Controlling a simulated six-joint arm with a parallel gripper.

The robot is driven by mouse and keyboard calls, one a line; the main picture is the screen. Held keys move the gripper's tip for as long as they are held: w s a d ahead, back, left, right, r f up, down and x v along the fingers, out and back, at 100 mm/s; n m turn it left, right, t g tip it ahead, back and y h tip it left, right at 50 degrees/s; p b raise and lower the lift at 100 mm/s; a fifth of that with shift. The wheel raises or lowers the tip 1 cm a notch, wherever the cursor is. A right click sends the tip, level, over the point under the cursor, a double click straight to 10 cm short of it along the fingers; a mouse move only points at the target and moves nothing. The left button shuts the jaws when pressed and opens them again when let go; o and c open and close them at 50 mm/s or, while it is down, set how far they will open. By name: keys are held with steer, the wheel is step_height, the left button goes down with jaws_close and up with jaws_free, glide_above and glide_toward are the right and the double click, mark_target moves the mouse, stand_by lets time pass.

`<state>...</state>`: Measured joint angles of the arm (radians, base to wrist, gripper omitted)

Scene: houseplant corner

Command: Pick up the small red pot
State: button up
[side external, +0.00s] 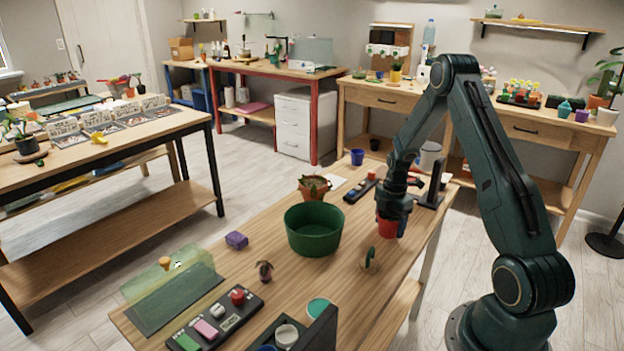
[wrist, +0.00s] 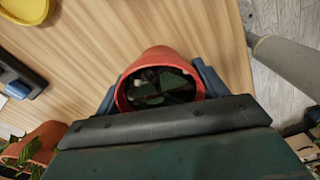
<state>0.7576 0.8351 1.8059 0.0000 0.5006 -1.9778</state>
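The small red pot (side external: 387,227) is directly below my gripper (side external: 394,207) near the right edge of the wooden table. In the wrist view the red pot (wrist: 158,58) lies between the two fingers of my gripper (wrist: 158,82), with dark soil and green leaves inside its rim. The fingers press close against both sides of the pot, so my gripper looks shut on it. My gripper hides the top of the pot in the side view. I cannot tell whether its base touches the table.
A large green pot (side external: 313,236) stands to the left, with a terracotta pot (side external: 313,194) holding a plant behind it. A small round object (side external: 370,260) stands just in front. A dark stand (side external: 433,185) is behind my gripper.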

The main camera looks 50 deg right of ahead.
mark_target(390, 218)
steer(key=c, duration=0.5)
steer(key=shift+o, duration=0.2)
steer(key=shift+r, duration=0.1)
step_height(390, 218, up, 20)
stand_by(0.4)
stand_by(0.4)
